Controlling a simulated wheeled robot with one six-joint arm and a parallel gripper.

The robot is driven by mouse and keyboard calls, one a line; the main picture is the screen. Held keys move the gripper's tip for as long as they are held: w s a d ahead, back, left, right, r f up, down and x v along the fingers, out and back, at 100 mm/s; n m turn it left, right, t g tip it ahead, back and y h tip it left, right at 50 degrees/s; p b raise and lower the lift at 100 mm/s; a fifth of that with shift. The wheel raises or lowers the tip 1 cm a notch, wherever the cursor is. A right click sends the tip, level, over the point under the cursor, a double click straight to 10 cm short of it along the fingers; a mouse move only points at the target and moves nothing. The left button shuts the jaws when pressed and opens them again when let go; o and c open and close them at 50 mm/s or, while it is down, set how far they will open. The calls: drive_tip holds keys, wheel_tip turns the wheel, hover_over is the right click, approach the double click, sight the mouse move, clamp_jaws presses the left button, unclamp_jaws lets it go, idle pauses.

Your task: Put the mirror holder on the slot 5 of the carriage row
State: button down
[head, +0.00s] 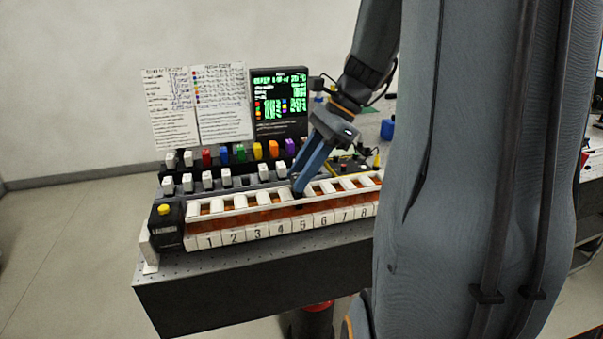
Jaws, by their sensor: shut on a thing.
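The carriage row (257,232) runs along the front of the bench, with numbered white blocks from 1 on the left to 8 near my arm. Slot 5 (303,223) is marked on its front face. My gripper (299,188) points down over the row, just behind the number 5. It is shut on a small dark piece at its tips, apparently the mirror holder (298,203). The fingers hide most of it. I cannot tell whether it touches the slot or hangs just above it.
Behind stand a rack of coloured blocks (241,153) and a row of white-topped pieces (208,179). A dark screen (279,103) and printed sheets (197,105) stand at the back. A dark end block with a yellow knob (163,210) closes the row's left end. My arm hides the right side.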

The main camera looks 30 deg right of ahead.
drive_tip(key=shift+f, duration=0.25)
drive_tip(key=c, duration=1.3)
unclamp_jaws()
drive_tip(key=shift+f, duration=0.1)
drive_tip(key=b+v, duration=0.1)
drive_tip(key=v, duration=1.1)
